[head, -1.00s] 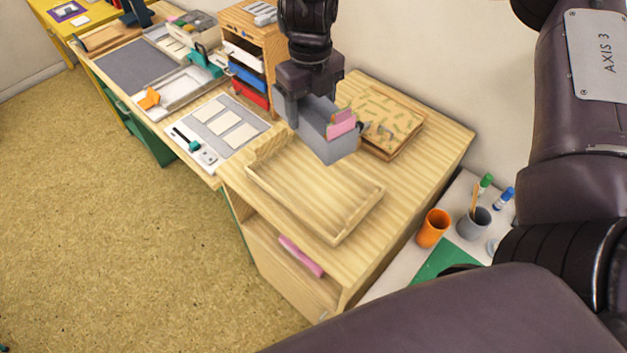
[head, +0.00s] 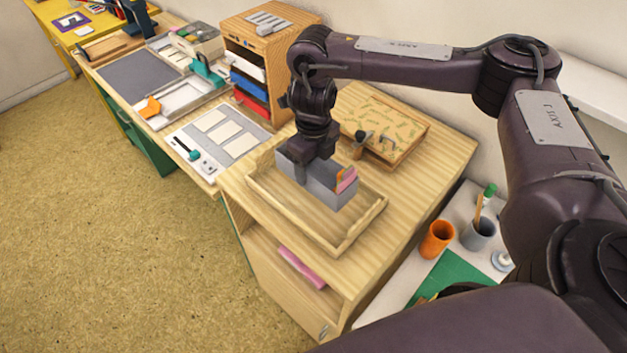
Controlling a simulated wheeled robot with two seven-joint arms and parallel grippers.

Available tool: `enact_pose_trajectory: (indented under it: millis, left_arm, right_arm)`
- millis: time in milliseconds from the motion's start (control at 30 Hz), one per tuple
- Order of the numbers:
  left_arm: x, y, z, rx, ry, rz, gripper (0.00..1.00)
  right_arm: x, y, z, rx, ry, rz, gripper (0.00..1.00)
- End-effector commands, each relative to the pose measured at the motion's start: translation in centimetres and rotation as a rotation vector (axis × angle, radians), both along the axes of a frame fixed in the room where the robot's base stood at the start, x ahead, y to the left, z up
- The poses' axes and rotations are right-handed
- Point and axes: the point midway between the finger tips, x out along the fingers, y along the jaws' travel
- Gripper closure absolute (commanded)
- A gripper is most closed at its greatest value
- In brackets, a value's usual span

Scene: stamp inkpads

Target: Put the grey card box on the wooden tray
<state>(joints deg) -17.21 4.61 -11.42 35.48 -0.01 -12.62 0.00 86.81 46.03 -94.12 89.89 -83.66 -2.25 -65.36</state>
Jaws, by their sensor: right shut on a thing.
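The grey card box (head: 328,192), with pink and orange cards at its right end, is in my right gripper (head: 306,172). The gripper points down and is shut on the box near its left part. The box is over the wooden tray (head: 358,236), within its rim as seen from here. I cannot tell whether its underside touches the tray floor. The tray is shallow and lies on the wooden cabinet top. My left gripper is not in view.
A patterned wooden board (head: 384,125) lies behind the tray. A wooden drawer unit (head: 262,62) stands at the back left. An orange cup (head: 437,239) and a grey cup (head: 478,233) stand on the lower right surface. The cabinet top right of the tray is clear.

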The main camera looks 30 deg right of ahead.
Motion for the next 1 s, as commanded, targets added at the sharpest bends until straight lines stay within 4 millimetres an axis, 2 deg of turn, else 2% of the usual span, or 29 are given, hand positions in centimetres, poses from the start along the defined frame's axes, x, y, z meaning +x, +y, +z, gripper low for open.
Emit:
enact_pose_trajectory:
  millis: [33, 167, 400, 867, 900, 1000]
  left_arm:
    - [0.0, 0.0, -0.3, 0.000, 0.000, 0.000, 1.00]
    - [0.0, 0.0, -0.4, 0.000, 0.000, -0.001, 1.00]
    - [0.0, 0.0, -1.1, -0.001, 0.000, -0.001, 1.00]
    - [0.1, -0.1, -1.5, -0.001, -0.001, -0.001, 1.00]
    - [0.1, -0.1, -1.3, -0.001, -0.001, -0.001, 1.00]
    - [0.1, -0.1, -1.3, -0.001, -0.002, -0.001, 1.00]
  right_arm:
    - [0.0, 0.1, -0.8, 0.003, 0.002, 0.000, 0.61]
    - [0.0, 0.1, -1.6, 0.001, -0.001, 0.000, 0.61]
    - [0.0, 0.1, -4.6, 0.002, 0.002, -0.002, 0.61]
    - [0.0, 0.0, -5.4, 0.000, -0.001, 0.000, 0.61]
    - [0.0, 0.0, -5.2, 0.000, -0.001, 0.000, 0.31]
    - [0.0, 0.0, -5.2, 0.000, -0.001, 0.000, 0.18]
